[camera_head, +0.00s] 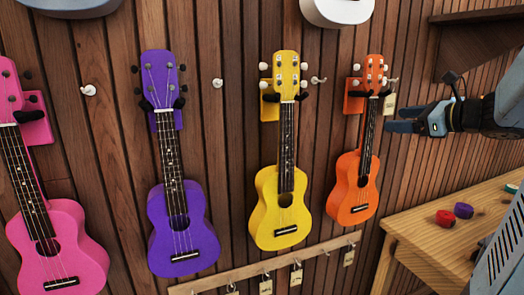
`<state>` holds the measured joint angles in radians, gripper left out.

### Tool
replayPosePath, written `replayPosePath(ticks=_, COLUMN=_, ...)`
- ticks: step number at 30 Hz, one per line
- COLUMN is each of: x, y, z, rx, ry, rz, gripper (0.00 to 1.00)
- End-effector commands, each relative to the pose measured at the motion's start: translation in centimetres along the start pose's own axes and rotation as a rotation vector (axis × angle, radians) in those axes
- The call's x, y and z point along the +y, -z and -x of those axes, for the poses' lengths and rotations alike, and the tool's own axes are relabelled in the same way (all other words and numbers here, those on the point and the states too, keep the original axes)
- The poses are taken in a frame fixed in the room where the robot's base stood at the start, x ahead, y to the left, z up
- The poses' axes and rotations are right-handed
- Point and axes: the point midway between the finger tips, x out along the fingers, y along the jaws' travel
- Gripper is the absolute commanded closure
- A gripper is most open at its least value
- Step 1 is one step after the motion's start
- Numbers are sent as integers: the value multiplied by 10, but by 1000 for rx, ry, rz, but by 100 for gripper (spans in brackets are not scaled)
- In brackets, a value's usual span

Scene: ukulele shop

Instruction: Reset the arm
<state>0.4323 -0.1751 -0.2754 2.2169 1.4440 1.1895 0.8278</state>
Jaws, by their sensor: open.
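My gripper (395,119) is at the right of the picture, pointing left, with its dark fingers apart and nothing visible between them. My arm enters from the right edge. The gripper is just right of the neck of an orange ukulele (352,201), which hangs on the wall. A small pale tag (389,104) hangs from a hook just above the fingertips. I cannot tell how much depth lies between the gripper and the tag or ukulele.
Yellow (264,222), purple (195,234) and pink (72,235) ukuleles hang along the wood-slat wall. A tagged hook rail (330,245) runs below. A wooden table (420,227) at lower right bears red (445,217) and purple (463,210) small items. A shelf (480,15) is at upper right.

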Motion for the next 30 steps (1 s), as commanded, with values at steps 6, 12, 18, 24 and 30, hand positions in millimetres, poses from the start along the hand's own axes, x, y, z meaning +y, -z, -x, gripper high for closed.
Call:
replayPosePath(ticks=6, x=114, y=-3, z=-13, rx=161, ry=-302, rz=473, gripper=23)
replayPosePath(ticks=12, x=192, y=12, z=1, rx=267, ry=-564, rz=957, gripper=23)
replayPosePath(ticks=18, x=240, y=32, z=29, rx=341, ry=-810, rz=1476, gripper=23)
replayPosePath(ticks=24, x=259, y=44, z=55, rx=393, ry=-1007, rz=1941, gripper=23)
replayPosePath(ticks=30, x=262, y=48, z=67, rx=421, ry=-1106, rz=2179, gripper=23)
